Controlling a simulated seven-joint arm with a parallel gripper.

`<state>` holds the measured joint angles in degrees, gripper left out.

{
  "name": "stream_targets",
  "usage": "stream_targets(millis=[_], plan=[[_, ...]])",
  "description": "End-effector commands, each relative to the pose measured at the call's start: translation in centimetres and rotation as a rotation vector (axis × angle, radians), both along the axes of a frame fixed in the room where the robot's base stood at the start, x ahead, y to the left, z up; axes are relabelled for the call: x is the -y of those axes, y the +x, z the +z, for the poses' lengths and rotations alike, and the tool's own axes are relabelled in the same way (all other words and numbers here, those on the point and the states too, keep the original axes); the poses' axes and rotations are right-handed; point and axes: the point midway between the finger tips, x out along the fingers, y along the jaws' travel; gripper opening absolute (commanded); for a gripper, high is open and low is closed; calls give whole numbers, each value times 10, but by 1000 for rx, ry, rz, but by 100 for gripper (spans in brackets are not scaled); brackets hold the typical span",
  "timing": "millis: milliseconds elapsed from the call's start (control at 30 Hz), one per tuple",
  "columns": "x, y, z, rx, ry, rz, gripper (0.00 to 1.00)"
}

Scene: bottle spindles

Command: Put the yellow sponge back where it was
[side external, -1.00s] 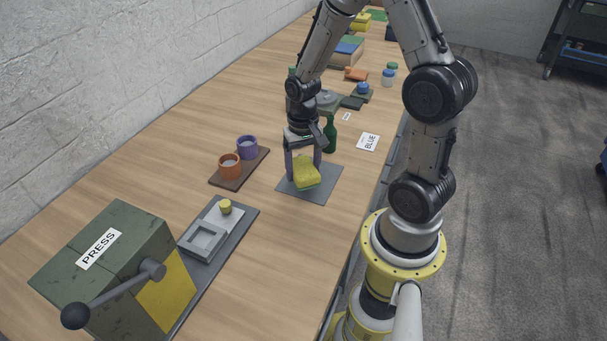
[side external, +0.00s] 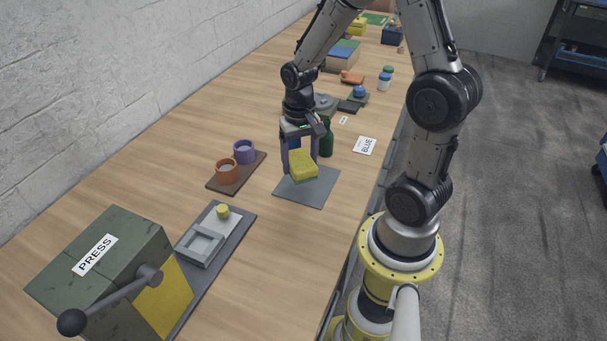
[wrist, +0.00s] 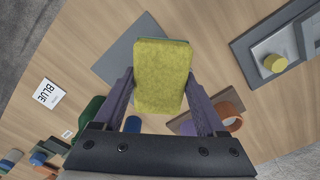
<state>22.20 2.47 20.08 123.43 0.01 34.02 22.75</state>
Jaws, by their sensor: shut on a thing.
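The yellow sponge (side external: 303,166), with a green underside, is held between the fingers of my gripper (side external: 300,163). It is just above the grey mat (side external: 312,196), tilted slightly in the side external view. In the wrist view, the sponge (wrist: 163,75) fills the space between the two fingers of my gripper (wrist: 159,80), and the mat (wrist: 118,58) shows partly behind it. The sponge hides part of the mat; the visible part is bare.
A green bottle (side external: 326,138) stands close behind the mat, with a blue object (side external: 294,144) seen between my fingers. An orange cup (side external: 227,172) and a purple cup (side external: 244,152) stand on a brown board at left. The press (side external: 110,265) is nearer the camera.

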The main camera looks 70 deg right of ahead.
Motion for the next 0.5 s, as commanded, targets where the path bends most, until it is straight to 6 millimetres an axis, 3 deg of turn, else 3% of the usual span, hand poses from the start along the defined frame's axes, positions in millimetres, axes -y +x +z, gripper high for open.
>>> stream_targets(millis=[167, 500], plan=[[-4, -9, -2, -2, 1, 75, 29], [-56, -89, 25, 7, -4, 492, 29]])
